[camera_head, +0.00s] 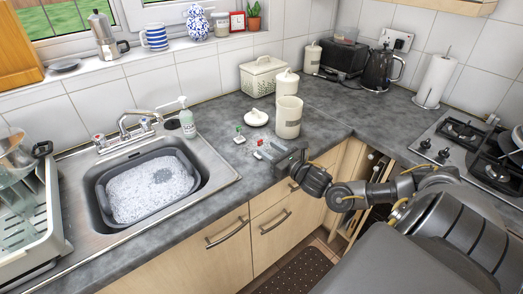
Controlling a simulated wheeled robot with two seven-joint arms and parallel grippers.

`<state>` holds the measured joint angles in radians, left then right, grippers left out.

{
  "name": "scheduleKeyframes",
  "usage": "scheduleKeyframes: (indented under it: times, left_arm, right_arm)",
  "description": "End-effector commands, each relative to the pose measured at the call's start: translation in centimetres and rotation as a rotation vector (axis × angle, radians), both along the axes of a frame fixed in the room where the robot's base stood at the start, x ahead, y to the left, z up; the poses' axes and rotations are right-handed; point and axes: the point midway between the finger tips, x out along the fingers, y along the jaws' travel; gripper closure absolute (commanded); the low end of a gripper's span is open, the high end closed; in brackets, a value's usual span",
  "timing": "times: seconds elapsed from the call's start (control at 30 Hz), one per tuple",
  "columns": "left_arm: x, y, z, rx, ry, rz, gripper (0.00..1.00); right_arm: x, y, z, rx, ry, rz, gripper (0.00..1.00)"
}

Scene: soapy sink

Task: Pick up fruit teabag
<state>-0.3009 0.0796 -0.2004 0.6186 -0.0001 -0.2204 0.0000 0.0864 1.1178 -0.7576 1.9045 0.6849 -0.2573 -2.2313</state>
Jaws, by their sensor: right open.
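Small teabags lie on the grey worktop right of the sink. One has a red tag (239,140), one a green tag (238,127), and another small red item (260,142) lies close to my right gripper's fingers. Which is the fruit teabag cannot be read at this size. My right gripper (264,153) is open, low over the worktop's front edge, its fingers pointing left beside the red item. I cannot tell if they touch it. An open cream canister (288,119) stands just behind the gripper. My left gripper is not in view.
A canister lid (257,118) lies beside the open canister. A lidded canister (287,84) and a bread bin (262,77) stand behind. The sink basin (150,184) with suds is on the left, a soap bottle (187,122) at its rim. The hob (465,150) is at right.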

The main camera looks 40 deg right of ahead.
Motion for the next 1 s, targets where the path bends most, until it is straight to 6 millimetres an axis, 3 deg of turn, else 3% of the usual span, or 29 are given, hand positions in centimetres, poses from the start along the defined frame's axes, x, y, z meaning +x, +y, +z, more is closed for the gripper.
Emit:
scheduleKeyframes:
  times: [0.03, 0.2, 0.53, 0.87, 1.0]
  left_arm:
    - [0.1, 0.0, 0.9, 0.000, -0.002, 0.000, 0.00]
    - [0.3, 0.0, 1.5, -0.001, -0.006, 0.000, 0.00]
    - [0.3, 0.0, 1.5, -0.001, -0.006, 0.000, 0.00]
    - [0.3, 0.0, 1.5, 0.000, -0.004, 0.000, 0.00]
    - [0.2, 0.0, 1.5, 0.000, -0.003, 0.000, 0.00]
  right_arm:
    - [1.0, -0.1, 0.8, 0.001, -0.005, -0.003, 0.55]
    - [3.1, -0.1, 0.5, 0.001, -0.002, -0.002, 0.55]
    - [3.7, 0.0, 0.3, 0.001, 0.000, -0.001, 0.56]
    - [3.6, -0.1, 0.3, 0.001, -0.001, -0.001, 0.99]
    - [3.6, -0.1, 0.3, 0.001, -0.001, -0.001, 1.00]
